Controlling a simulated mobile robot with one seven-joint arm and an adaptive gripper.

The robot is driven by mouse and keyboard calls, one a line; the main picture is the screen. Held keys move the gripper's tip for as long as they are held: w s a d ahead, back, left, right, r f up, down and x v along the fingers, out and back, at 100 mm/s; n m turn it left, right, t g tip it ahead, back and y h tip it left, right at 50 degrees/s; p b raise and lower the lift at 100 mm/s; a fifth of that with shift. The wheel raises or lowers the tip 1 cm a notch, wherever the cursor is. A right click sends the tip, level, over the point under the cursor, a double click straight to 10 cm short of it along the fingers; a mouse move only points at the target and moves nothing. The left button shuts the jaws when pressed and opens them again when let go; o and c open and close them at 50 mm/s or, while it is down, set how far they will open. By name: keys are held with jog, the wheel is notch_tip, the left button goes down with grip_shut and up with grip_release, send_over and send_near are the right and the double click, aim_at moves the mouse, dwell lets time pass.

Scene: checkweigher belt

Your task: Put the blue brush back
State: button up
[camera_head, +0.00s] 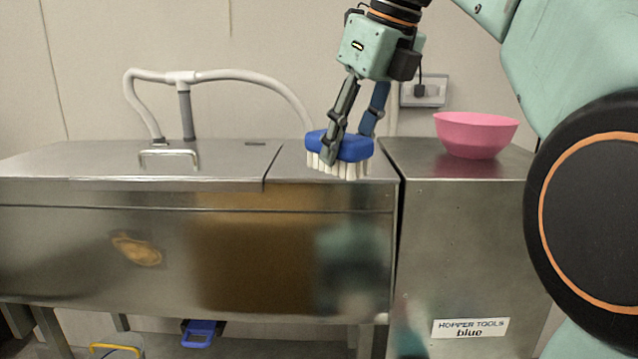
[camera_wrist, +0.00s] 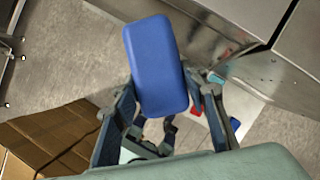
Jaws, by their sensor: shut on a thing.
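The blue brush (camera_head: 352,147) has a blue block back and pale bristles pointing down. My gripper (camera_head: 349,140) is shut on it, with a finger on either side of the block. In the head view it appears in front of the metal unit's top edge near its right end. The wrist view shows the blue back of the brush (camera_wrist: 155,62) between the fingers, with floor behind it. A steel cabinet (camera_head: 462,250) at right carries a label (camera_head: 470,328) reading "HOPPER TOOLS blue".
A pink bowl (camera_head: 476,134) stands on the cabinet top. A long steel unit (camera_head: 80,160) with a handle (camera_head: 169,158) and grey pipe (camera_head: 185,77) fills the left. Below are a blue object (camera_head: 201,332) and a yellow-handled container (camera_head: 117,350). A cardboard box (camera_wrist: 45,140) lies on the floor.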

jog(key=d+f+n+g+h, duration=0.1)
jog(key=d+f+n+g, duration=0.1)
jog(key=f+n, duration=0.7)
jog(key=s+d+f+n+g+h, duration=0.1)
jog(key=d+f+n+g, duration=0.2)
jog(key=f+n, duration=0.6)
jog(key=s+d+f+n+g+h, duration=0.1)
jog(key=d+f+n, duration=0.3)
jog(key=f, duration=2.6)
jog(key=n+g, duration=0.1)
jog(key=n, duration=0.4)
jog(key=shift+f+g, duration=0.2)
jog(key=shift+g, duration=0.2)
jog(key=shift+a+f+b, duration=0.1)
jog(key=shift+f+b, duration=0.85)
jog(key=shift+b, duration=0.05)
